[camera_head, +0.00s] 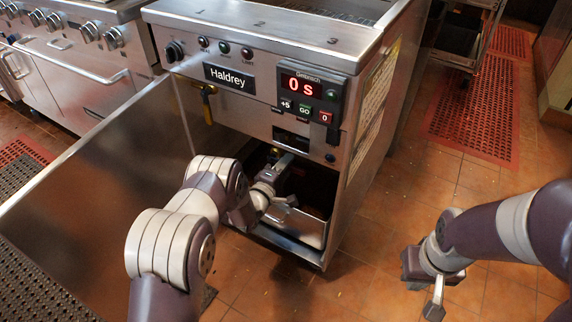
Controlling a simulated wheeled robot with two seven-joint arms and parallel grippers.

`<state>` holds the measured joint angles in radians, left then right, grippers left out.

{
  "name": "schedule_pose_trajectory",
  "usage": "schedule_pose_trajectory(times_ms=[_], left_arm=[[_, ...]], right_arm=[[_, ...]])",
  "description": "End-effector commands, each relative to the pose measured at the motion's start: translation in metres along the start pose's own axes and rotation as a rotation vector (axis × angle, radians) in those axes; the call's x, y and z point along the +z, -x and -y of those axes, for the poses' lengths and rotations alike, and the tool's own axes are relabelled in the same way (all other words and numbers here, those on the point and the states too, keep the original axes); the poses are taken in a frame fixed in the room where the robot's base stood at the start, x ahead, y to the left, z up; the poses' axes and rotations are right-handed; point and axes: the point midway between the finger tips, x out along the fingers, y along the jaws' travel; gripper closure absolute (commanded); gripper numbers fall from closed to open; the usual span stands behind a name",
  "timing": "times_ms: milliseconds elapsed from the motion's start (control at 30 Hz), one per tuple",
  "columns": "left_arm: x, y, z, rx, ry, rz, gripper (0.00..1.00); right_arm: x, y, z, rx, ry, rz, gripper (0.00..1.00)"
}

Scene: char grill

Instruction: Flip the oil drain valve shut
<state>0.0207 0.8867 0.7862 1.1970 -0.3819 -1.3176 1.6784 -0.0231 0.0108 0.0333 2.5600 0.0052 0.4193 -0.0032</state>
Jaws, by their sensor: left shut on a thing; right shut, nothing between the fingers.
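The fryer (228,75) has its lower cabinet open. A small yellow part, apparently the oil drain valve (274,153), shows in the dark top of the cabinet opening. My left gripper (284,166) reaches into the opening, right beside this yellow part, and is shut on what appears to be the valve's handle. The gripper and shadow hide most of the valve, so its exact position cannot be told. My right gripper (435,307) is shut and empty, pointing down over the tiled floor to the right of the fryer.
The open cabinet door (110,165) stands out to the left of my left arm. A metal pan (300,224) sits low in the cabinet. A yellow-handled part (207,95) is on the fryer's left front. The timer (300,88) reads "0 s".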

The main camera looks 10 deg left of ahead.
Motion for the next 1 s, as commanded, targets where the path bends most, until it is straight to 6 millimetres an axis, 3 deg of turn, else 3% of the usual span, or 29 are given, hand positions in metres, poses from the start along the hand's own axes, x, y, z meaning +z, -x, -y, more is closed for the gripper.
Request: schedule_pose_trajectory(times_ms=[400,433,500,833,1000], left_arm=[[0.001,0.001,0.001,-0.003,0.012,0.001,1.0],[0.001,0.001,0.001,-0.003,0.011,0.001,0.69],[0.001,0.001,0.001,-0.003,0.011,0.001,0.51],[0.0,0.006,-0.002,-0.002,0.009,-0.001,0.51],[-0.001,0.043,-0.006,-0.005,0.011,-0.002,0.51]], right_arm=[[0.0,0.0,0.0,0.0,0.0,0.0,1.0],[0.0,0.0,0.0,0.0,0.0,0.0,1.0],[0.0,0.0,0.0,0.0,0.0,0.0,1.0],[-0.001,0.005,0.0,0.0,0.0,0.0,1.0],[-0.003,0.025,0.0,0.0,0.0,0.0,1.0]])
